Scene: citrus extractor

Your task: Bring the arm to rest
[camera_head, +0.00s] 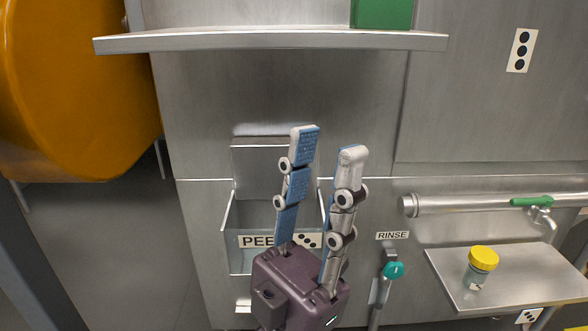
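My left gripper (328,143) rises from the bottom middle, its two blue-padded fingers pointing up. The fingers stand apart with nothing between them. It is in front of a metal bin labelled PEEL (231,250) on the steel machine front, and its fingers and body hide part of the bin and label. I cannot tell whether it touches the bin. My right gripper is not in view.
A steel shelf (270,41) with a green box (382,13) juts out above. At right are a pipe with a green valve handle (531,202), a teal knob (394,270) under a RINSE label, and a tray (520,262) holding a yellow-capped jar (481,268). A large orange drum (75,90) stands left.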

